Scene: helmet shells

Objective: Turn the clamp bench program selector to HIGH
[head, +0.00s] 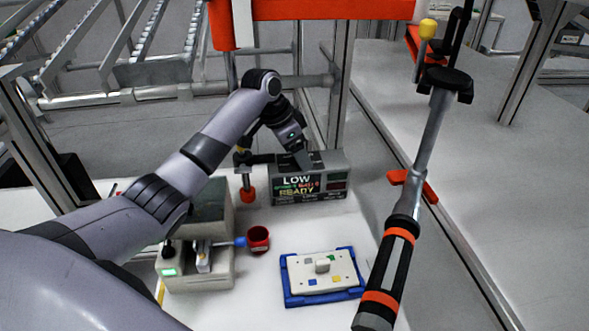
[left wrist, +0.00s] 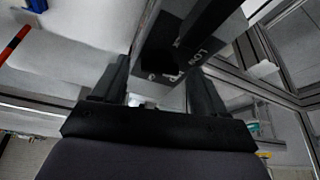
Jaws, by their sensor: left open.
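The clamp bench control box (head: 337,183) stands at the back of the white bench. Its display (head: 296,186) reads LOW at the top and READY at the bottom. My left gripper (head: 300,160) is at the top of this box and hides part of it. In the left wrist view the gripper (left wrist: 158,88) is open, its two dark fingers on either side of a dark selector knob (left wrist: 162,62) on the box's dark top plate. A LOW label is partly readable beside the knob. Contact between fingers and knob cannot be told. My right gripper is out of view.
A blue-edged tray (head: 290,297) holds a pale plate, front centre. A red-footed clamp (head: 248,194) is left of the box. A black-and-orange handled tool (head: 395,255) rises at right.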

